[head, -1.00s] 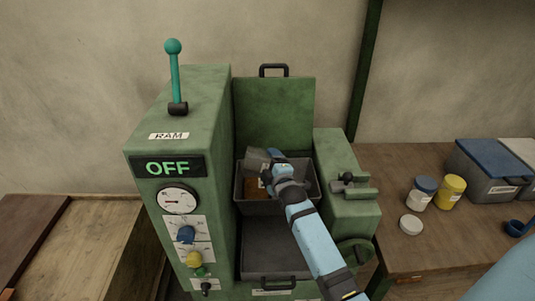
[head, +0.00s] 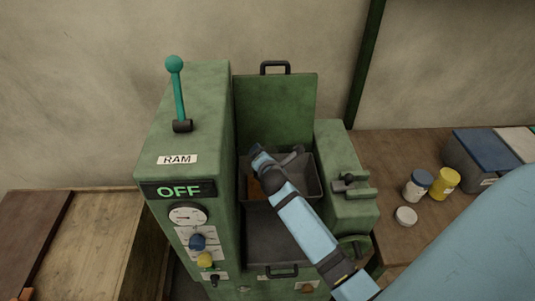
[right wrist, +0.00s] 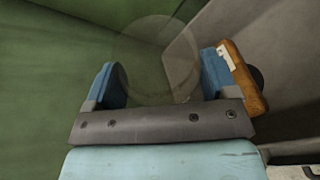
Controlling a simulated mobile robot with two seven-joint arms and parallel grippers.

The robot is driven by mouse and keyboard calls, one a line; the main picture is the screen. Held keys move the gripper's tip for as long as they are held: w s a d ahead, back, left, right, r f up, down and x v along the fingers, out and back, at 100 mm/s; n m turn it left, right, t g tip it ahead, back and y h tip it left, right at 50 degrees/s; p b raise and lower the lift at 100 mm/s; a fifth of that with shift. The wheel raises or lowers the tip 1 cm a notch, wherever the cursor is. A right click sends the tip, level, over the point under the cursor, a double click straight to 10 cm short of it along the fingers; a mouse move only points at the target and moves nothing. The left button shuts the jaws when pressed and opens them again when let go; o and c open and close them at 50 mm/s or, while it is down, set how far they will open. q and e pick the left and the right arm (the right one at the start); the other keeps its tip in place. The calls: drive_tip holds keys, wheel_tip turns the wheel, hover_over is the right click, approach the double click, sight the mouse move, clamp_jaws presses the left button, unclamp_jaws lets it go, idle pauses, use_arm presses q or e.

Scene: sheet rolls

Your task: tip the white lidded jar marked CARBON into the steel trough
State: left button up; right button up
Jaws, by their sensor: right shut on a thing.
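The steel trough (head: 308,178) is the grey open box in the green machine, below its raised lid. My right gripper (right wrist: 162,82) is inside or just over it, turned on its side, with its blue fingers on either side of a faint, see-through round vessel (right wrist: 150,55). I cannot read a mark on this vessel or see what is in it. An orange-brown block (right wrist: 245,78) with a pale label is beside the right finger. A white jar with a blue lid (head: 417,186) stands on the bench; its label is too small to read. My left gripper is out of view.
A yellow jar (head: 444,184) and a round white disc (head: 406,216) are near the white jar. A grey bin with a blue lid (head: 480,160) stands behind. The RAM lever (head: 178,95) is upright and the display reads OFF (head: 179,191). A lower grey tray (head: 262,245) is in front.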

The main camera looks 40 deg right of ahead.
sight(270, 146)
drive_tip(key=r+p, duration=0.1)
drive_tip(key=r+n+g+p, duration=0.1)
drive_tip(key=p, duration=0.1)
drive_tip(key=shift+d+n+h, duration=0.2)
drive_tip(key=shift+n+h, duration=0.1)
drive_tip(key=shift+h, duration=0.1)
drive_tip(key=shift+n+h+b, duration=0.4)
drive_tip(key=shift+n, duration=0.2)
drive_tip(key=shift+s+d+r+n+g+h, duration=0.25)
drive_tip(key=shift+n+g+h, duration=0.15)
drive_tip(key=shift+n+g, duration=0.1)
drive_tip(key=shift+d+r+n+g+h, duration=0.1)
drive_tip(key=shift+r+n+g+h, duration=0.4)
drive_tip(key=shift+n, duration=0.5)
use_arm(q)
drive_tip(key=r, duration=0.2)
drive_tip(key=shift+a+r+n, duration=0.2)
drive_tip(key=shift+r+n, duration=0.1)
use_arm(e)
drive_tip(key=shift+s+r, duration=0.1)
drive_tip(key=shift+r, duration=0.05)
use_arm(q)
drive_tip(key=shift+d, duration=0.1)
